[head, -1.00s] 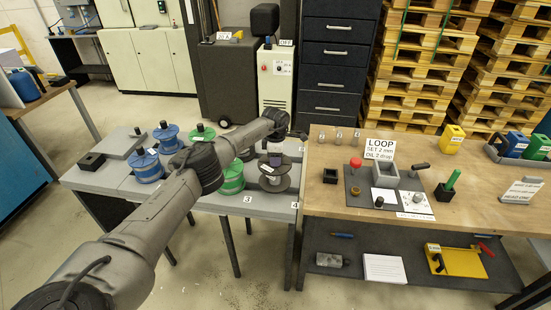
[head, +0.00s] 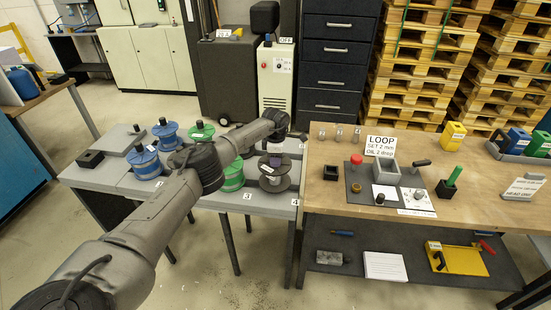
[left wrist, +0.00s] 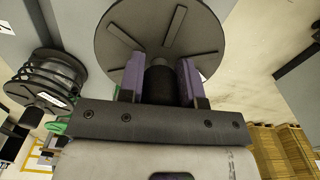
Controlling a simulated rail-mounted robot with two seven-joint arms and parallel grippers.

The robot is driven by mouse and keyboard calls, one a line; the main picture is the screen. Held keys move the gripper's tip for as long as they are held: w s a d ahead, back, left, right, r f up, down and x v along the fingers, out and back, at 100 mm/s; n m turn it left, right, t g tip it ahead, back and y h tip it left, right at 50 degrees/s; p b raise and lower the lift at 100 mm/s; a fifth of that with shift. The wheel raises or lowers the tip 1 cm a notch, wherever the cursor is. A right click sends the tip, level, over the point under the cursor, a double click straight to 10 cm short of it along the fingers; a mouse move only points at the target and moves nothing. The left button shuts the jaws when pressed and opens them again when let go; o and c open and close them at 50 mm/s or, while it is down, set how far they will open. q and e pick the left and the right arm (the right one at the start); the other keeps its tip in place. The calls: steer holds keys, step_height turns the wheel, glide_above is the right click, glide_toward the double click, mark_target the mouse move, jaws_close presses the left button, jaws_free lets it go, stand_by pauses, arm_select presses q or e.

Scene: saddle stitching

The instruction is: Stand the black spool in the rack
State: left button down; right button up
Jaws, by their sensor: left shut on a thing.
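The black spool (head: 268,184) has dark round flanges and is at the right end of the grey spool table, by the label 4. In the left wrist view, its slotted flange (left wrist: 122,32) fills the top. My left gripper (left wrist: 160,80) has its purple fingers closed on the dark hub at the flange's centre. I cannot tell whether the spool touches the table beneath. My right gripper is not in view.
Blue spools (head: 147,164) and a green spool (head: 232,178) stand on the grey table (head: 222,203). Another dark-flanged spool (left wrist: 52,75) is close beside the held one in the left wrist view. The wooden bench (head: 330,205) stands just right of the grey table.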

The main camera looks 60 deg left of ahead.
arm_select(q)
steer(key=shift+f+b, duration=0.35)
steer(key=shift+f, duration=0.15)
steer(key=shift+f+b, duration=0.55)
steer(key=shift+f, duration=0.2)
steer(key=c, duration=0.9)
jaws_free()
steer(key=shift+o, duration=0.9)
step_height(320, 180, up, 14)
steer(key=p, duration=0.2)
steer(key=shift+p, duration=0.35)
steer(key=shift+f, duration=0.1)
